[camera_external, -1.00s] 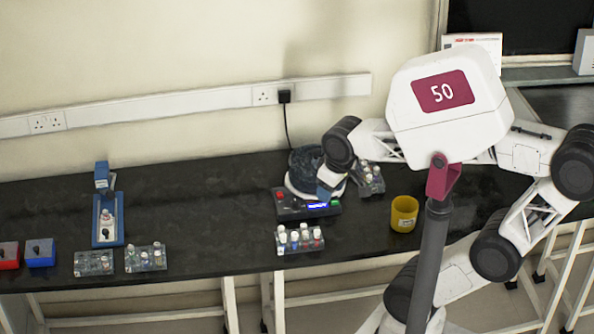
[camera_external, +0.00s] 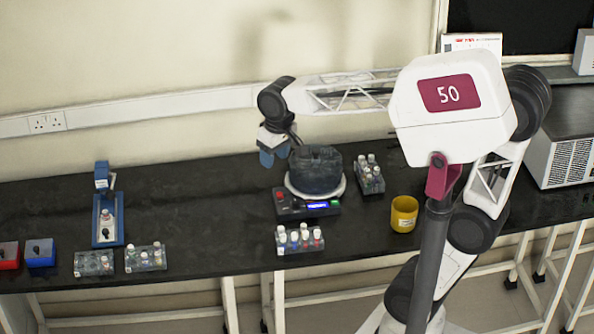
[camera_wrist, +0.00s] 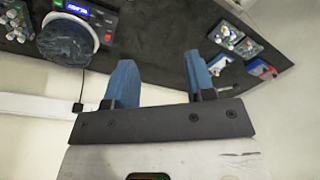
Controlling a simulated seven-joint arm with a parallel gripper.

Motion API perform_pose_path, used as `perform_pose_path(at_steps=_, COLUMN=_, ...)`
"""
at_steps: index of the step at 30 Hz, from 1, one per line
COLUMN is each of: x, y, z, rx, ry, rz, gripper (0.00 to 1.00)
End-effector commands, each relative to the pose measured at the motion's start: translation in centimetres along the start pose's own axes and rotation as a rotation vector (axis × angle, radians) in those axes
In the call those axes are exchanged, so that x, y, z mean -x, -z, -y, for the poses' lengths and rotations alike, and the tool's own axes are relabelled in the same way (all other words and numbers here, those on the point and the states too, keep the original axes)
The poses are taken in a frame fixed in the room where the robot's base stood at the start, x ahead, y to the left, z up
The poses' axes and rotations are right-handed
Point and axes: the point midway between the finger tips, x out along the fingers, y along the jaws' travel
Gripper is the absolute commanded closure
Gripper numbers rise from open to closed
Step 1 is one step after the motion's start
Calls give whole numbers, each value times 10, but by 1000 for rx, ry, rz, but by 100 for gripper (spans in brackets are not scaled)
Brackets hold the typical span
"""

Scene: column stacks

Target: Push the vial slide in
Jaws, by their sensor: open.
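A blue fixture (camera_external: 96,228) with a raised blue block at its back stands at the left of the bench. A vial (camera_external: 106,215) with a pinkish cap sits on its pale slide, and a dark knob is at the slide's front end. My gripper (camera_external: 274,156) is well to the right of the fixture, above the back of the bench. In the wrist view its two blue fingers (camera_wrist: 160,72) are spread apart with nothing between them. The fixture is not clear in the wrist view; the right finger may hide part of it.
A device with a display and a dark round vessel (camera_external: 316,172) stands right of my gripper. Vial racks (camera_external: 94,264) (camera_external: 146,257) (camera_external: 300,240) (camera_external: 369,176), a yellow cup (camera_external: 404,214), and red (camera_external: 8,256) and blue (camera_external: 40,254) boxes stand around. The bench between fixture and device is clear.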

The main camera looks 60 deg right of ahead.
Motion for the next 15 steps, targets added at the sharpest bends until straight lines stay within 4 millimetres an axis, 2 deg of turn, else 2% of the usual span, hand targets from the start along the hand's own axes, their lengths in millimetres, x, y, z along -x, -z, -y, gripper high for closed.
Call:
perform_pose_path(at_steps=3, x=1, y=28, z=10, rx=-16, ry=5, rz=22, gripper=50)
perform_pose_path(at_steps=15, x=-3, y=116, z=46, rx=-69, ry=17, rz=94, gripper=50)
